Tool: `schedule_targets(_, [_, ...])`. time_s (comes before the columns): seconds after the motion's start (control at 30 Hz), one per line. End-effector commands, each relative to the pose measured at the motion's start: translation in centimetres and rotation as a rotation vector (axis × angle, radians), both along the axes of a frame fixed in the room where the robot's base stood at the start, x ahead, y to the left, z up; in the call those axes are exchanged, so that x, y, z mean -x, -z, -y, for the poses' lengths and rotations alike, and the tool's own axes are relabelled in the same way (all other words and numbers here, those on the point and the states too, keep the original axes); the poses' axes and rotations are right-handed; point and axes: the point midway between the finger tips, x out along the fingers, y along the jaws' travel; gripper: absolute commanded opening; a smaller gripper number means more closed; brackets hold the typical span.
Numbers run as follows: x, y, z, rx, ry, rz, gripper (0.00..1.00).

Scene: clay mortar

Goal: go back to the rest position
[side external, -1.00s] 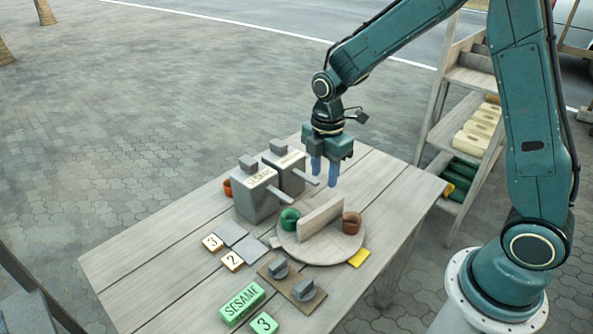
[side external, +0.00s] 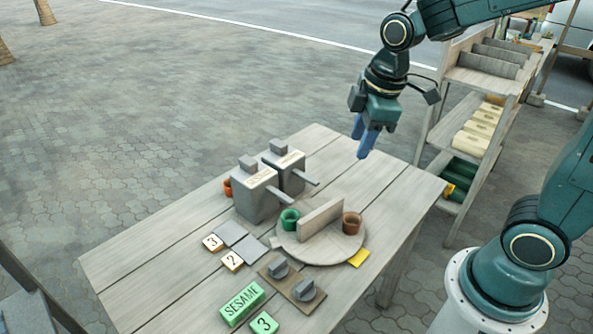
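My gripper (side external: 366,138) hangs above the back right part of the wooden table (side external: 150,262), clear of everything on it. Its blue fingers point down and slightly left, and nothing shows between them. They overlap in this view, so their gap is hard to judge. Below it stand two grey box dispensers, one labelled SESAME (side external: 257,195) and one behind it (side external: 290,170). A round wooden board (side external: 310,253) with an upright divider (side external: 306,220) holds a green cup (side external: 289,219) and a brown cup (side external: 352,222).
An orange cup (side external: 228,187) stands behind the SESAME dispenser. Number tiles (side external: 232,260), grey plates (side external: 250,249), a green SESAME block (side external: 242,303), a green 3 block (side external: 264,323) and a knob panel (side external: 292,282) lie in front. A shelf (side external: 470,125) stands at right.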

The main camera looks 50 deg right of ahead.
Motion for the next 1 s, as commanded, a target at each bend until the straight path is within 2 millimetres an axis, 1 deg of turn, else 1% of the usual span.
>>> schedule_targets(0.03, [0.8, -0.8, 0.0, -0.01, 0.043, 0.02, 0.38])
schedule_targets(0.1, [1.9, -1.6, 0.0, -0.025, 0.106, 0.043, 0.38])
schedule_targets(0.4, [6.6, -4.2, 0.0, -0.108, 0.37, 0.136, 0.38])
schedule_targets(0.7, [11.1, -5.4, 0.0, -0.213, 0.621, 0.221, 0.38])
schedule_targets(0.83, [12.5, -5.5, 0.0, -0.251, 0.702, 0.243, 0.38])
schedule_targets(1.0, [13.4, -5.5, 0.0, -0.278, 0.756, 0.259, 0.38])
